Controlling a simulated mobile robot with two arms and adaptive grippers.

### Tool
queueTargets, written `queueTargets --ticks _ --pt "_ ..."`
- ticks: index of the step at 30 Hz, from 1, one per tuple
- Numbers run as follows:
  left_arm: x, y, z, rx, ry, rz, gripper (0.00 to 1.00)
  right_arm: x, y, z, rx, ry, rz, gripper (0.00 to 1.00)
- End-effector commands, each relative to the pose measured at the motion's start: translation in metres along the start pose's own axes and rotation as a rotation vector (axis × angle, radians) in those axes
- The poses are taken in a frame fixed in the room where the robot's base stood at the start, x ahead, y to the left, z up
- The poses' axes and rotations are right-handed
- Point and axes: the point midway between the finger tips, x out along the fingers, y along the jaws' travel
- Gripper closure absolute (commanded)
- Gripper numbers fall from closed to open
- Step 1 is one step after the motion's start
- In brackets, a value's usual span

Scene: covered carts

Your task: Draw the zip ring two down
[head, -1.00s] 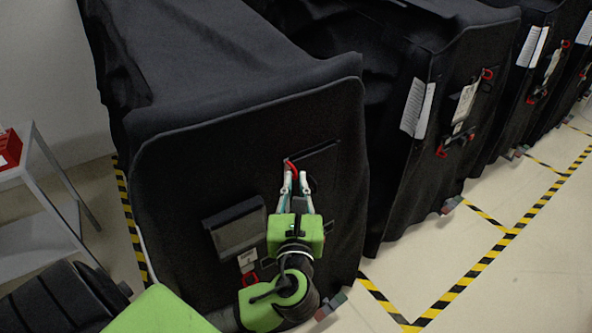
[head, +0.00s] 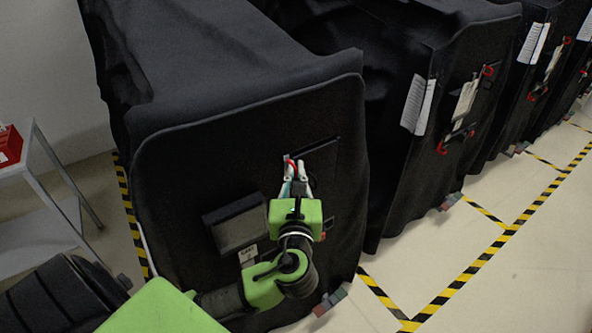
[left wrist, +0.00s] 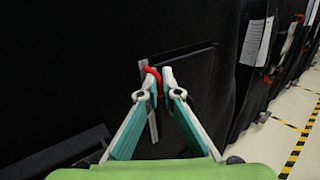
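A red zip ring (head: 291,167) hangs at the upper left corner of a dark rectangular panel (head: 322,160) on the front of the nearest black-covered cart. My left gripper (head: 296,170) reaches up to it. In the left wrist view the red ring (left wrist: 153,72) sits between the two nearly closed fingertips (left wrist: 156,78), which look shut on it. A pale strip hangs just below the tips there. Another small red piece (head: 323,236) shows right of my left gripper on the same cover. My right gripper is not in view.
A dark pocket (head: 236,226) with a pale tag (head: 248,253) is left of my left gripper. More covered carts (head: 425,150) with red rings and papers stand to the right. A grey side table (head: 38,160) bears a red box. Striped floor tape borders open floor at right.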

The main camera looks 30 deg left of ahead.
Motion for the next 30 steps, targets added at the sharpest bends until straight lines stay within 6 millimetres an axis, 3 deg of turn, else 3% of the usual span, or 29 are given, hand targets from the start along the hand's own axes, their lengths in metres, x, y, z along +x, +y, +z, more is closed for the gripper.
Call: queueTargets --ticks 9,15,28,29,30 --pt "-0.001 0.0 -0.096 0.005 0.006 0.001 1.0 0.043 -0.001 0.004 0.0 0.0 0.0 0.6" --pt "-0.001 0.0 -0.134 0.002 0.005 0.0 1.0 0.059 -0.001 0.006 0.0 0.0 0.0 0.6" --pt "-0.001 -0.001 -0.14 0.001 0.004 -0.002 1.0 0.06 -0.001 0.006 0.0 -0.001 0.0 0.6" --pt "-0.001 -0.001 -0.14 0.001 0.004 -0.002 0.88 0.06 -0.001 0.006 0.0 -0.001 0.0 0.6" --pt "-0.001 -0.001 -0.14 0.001 0.004 -0.002 0.88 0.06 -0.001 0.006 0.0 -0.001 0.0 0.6"
